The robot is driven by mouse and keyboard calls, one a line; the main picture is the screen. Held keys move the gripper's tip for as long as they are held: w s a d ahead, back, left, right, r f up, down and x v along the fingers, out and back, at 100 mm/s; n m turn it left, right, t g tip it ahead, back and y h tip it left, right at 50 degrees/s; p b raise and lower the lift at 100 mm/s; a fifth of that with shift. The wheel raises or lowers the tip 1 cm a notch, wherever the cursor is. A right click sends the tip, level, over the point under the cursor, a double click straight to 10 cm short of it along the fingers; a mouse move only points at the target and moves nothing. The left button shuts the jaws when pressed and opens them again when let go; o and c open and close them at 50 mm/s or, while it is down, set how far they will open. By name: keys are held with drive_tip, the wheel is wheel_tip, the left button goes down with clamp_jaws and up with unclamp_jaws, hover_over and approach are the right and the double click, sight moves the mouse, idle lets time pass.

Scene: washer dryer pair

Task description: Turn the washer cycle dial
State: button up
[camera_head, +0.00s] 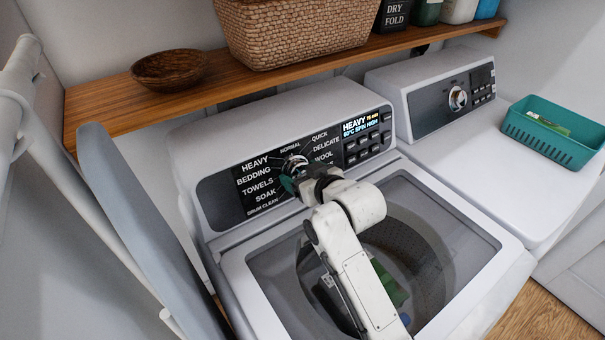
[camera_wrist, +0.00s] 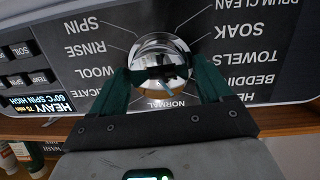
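The washer cycle dial (camera_head: 295,165) is a round silver knob on the washer's black control panel (camera_head: 228,188), ringed by printed cycle names. In the wrist view the dial (camera_wrist: 160,55) appears upside down among its labels, with NORMAL just below it. My gripper (camera_wrist: 160,78) has its two dark green fingers on either side of the dial, close to its edges. I cannot tell whether they press on it. In the head view my gripper (camera_head: 292,180) partly covers the dial. The washer display (camera_head: 362,124) reads HEAVY.
The washer's top lid (camera_head: 455,235) is see-through, with the drum and some green and blue items below. A wooden shelf (camera_head: 120,108) with a wicker basket (camera_head: 295,35) and a brown bowl (camera_head: 168,69) runs above. A dryer with a teal basket (camera_head: 545,148) stands right.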

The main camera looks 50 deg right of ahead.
drive_tip(key=c, duration=0.8)
drive_tip(key=shift+r+m, duration=0.1)
drive_tip(key=shift+m, duration=0.2)
drive_tip(key=shift+m+p, duration=1)
drive_tip(key=shift+m, duration=0.1)
drive_tip(key=shift+d+m+y+p, duration=0.1)
drive_tip(key=shift+m+y+p, duration=0.45)
drive_tip(key=shift+m, duration=0.65)
drive_tip(key=o, duration=1.1)
